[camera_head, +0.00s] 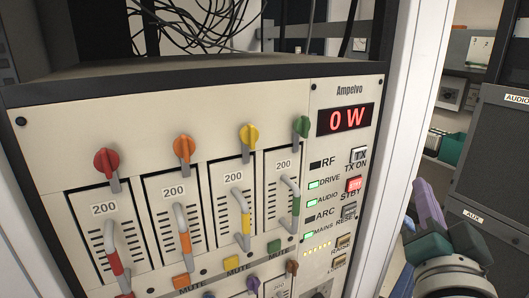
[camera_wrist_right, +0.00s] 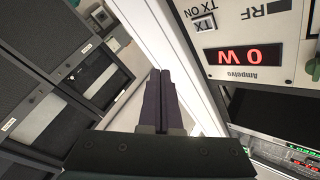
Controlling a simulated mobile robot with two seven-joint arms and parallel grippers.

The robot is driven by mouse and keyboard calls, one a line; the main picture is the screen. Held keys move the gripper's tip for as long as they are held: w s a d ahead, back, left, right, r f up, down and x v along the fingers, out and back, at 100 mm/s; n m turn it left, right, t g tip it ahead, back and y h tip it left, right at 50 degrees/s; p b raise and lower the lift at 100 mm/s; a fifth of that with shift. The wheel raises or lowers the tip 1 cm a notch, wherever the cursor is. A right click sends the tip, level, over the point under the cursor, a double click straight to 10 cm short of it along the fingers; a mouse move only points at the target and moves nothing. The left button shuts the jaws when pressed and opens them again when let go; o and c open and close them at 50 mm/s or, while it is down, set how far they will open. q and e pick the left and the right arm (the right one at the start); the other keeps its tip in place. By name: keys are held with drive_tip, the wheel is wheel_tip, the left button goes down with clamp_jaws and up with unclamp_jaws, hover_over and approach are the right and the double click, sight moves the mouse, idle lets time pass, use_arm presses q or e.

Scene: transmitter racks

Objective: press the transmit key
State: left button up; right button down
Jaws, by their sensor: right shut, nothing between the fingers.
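The transmit key is the pale square TX key (camera_head: 358,155), labelled TX ON, on the right side of the Ampelvo panel (camera_head: 345,100). It also shows upside down in the right wrist view, as the TX key (camera_wrist_right: 204,25) at the upper right. The red display (camera_head: 345,118) above it reads 0 W. My right gripper (camera_head: 422,190) is shut and empty, with purple fingers. It is to the right of the panel and lower than the key, apart from it. In the right wrist view its fingertips (camera_wrist_right: 160,74) are in front of the white rack post. My left gripper is not in view.
A red STBY key (camera_head: 354,184) sits just below the TX key, with a grey reset key (camera_head: 349,212) lower. Coloured levers (camera_head: 240,205) fill the panel's left part. A white post (camera_head: 403,120) edges the rack. A dark cabinet (camera_head: 500,150) stands at right.

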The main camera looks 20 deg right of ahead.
sight(359, 154)
drive_tip(key=w+b, duration=0.3)
drive_tip(key=w, duration=0.6)
drive_tip(key=shift+a, duration=0.4)
drive_tip(key=shift+s, duration=0.1)
idle(0.8)
idle(0.8)
drive_tip(key=shift+w, duration=0.45)
